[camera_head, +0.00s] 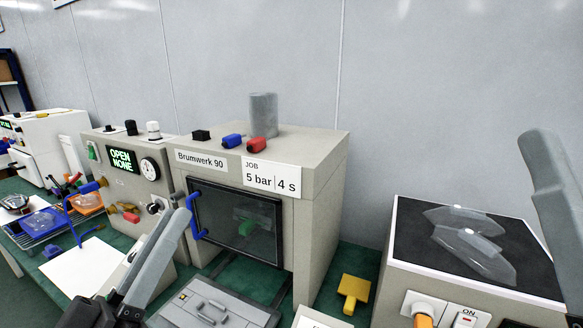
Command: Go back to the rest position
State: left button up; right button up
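My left gripper (168,222) is at the lower left, in front of the grey-beige machine. Its two grey fingers point up and to the right, with a narrow gap between them and nothing seen held. Of my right gripper, one grey finger (556,185) shows at the right edge; the rest is cut off. Two clear lamp covers (473,254) lie on the black top of a beige box (410,233) at the right, left of that finger. The machine (318,200), labelled Brumwerk 90, has a dark window door (238,222) with a blue handle. A green thing shows dimly behind the window.
The display (121,160) reads OPEN NONE; a card (271,177) reads 5 bar, 4 s. A grey case (215,308) lies before the machine. A yellow piece (353,291) stands between machine and box. A white sheet (82,266) and tool trays lie at the left.

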pick_arm(q)
jog(key=s+a+r+m+t+y, duration=0.1)
jog(key=s+a+r+t+y, duration=0.15)
jog(key=s+r, duration=0.3)
jog(key=s+a+r+m+t+y, duration=0.1)
jog(key=s+r+t+y, duration=0.1)
jog(key=s+r+y, duration=0.35)
notch_tip(320, 180, up, 38)
jog(key=w+h+p, duration=0.1)
jog(key=w+p, duration=0.1)
jog(key=p, duration=3.6)
jog(key=shift+a+r+m, duration=0.2)
jog(key=shift+r+m, duration=0.05)
jog(key=shift+m, duration=0.05)
jog(key=shift+w, duration=0.1)
jog(key=o, duration=0.6)
jog(key=shift+o, duration=0.2)
